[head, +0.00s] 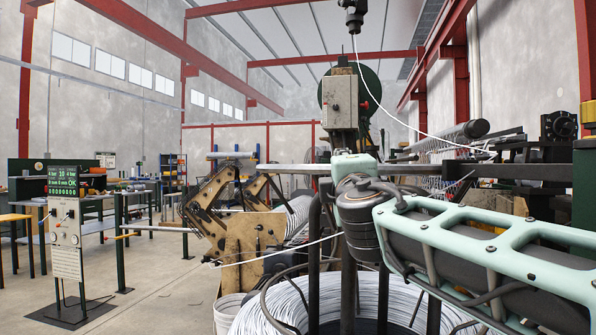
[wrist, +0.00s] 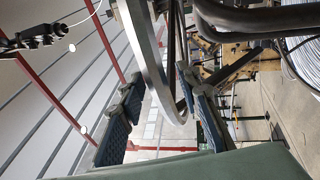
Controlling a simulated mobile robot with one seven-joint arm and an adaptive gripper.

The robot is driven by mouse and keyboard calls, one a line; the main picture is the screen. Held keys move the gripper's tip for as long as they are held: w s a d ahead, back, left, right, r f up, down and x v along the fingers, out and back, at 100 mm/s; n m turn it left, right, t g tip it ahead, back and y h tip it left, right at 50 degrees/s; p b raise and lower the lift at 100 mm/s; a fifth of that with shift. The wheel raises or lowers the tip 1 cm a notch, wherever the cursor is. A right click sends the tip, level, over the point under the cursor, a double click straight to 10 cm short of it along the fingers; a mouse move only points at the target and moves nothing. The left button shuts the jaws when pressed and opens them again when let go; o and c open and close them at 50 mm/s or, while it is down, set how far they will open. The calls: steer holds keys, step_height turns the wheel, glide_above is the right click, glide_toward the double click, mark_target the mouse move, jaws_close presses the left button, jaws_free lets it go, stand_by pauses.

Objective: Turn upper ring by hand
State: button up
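The upper ring shows in the wrist view as a smooth grey curved metal rim (wrist: 148,62) running down between my fingers. In the head view a thin pale edge (head: 300,168), seen nearly edge-on beside my wrist, looks like the same ring. My gripper (wrist: 160,84) is open, with one dark ribbed finger pad on each side of the rim. I see gaps between the pads and the rim, and no clear contact. In the head view my mint-green arm hides the fingers.
A control stand (head: 66,222) with a lit display is at left. A large wire coil (head: 345,305) sits below my arm, with a white bucket (head: 228,314) beside it. A grey box on a post (head: 340,102) rises behind my wrist. A thin wire (head: 375,95) hangs from above. Floor at left is open.

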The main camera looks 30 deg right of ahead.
steer(key=shift+s, duration=0.1)
steer(key=shift+s+a+f, duration=0.1)
steer(key=shift+s, duration=0.15)
steer(key=v, duration=1.1)
steer(key=shift+a, duration=0.15)
